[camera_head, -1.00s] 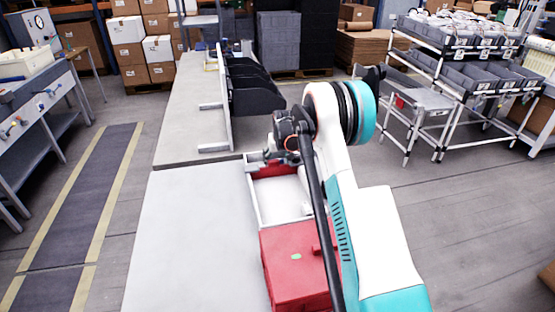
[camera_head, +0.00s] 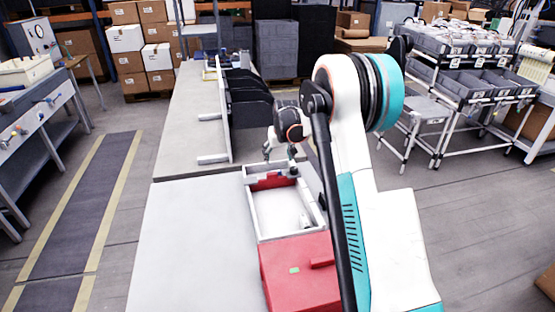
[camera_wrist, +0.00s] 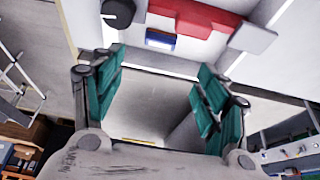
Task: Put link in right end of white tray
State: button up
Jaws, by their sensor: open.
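The white tray (camera_head: 251,205) lies on the pale tabletop in the head view, with a red part at its far end. A small pale grey piece (camera_head: 305,220) lies inside near the tray's right wall; it may be the link, but it is too small to tell. My gripper (camera_head: 280,152) is above the tray's far end, fingers apart and pointing down. In the wrist view my gripper (camera_wrist: 160,88) is open, with teal finger pads and nothing between them. A red bracket-like part (camera_wrist: 195,15) shows beyond the fingers.
A red box (camera_head: 298,272) adjoins the tray's near end. Black upright dividers (camera_head: 250,95) stand on the far table behind the tray. The tabletop (camera_head: 195,235) left of the tray is clear. A rack of grey bins (camera_head: 470,85) stands at the right.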

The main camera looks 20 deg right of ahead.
jog(key=s+a+r+n+t, duration=0.1)
jog(key=s+a+r, duration=0.5)
jog(key=s+r, duration=0.45)
jog(key=s+a+r, duration=0.7)
jog(key=s+r, duration=0.2)
jog(key=s, duration=0.2)
jog(key=s+a+f+t, duration=0.1)
jog(key=s+a, duration=0.2)
jog(key=s, duration=0.9)
jog(key=s+a+f+n+y, duration=0.1)
jog(key=s+a+f, duration=0.1)
jog(key=s, duration=0.9)
jog(key=shift+s+a+t, duration=0.35)
jog(key=shift+a+t, duration=0.05)
jog(key=shift+a, duration=0.4)
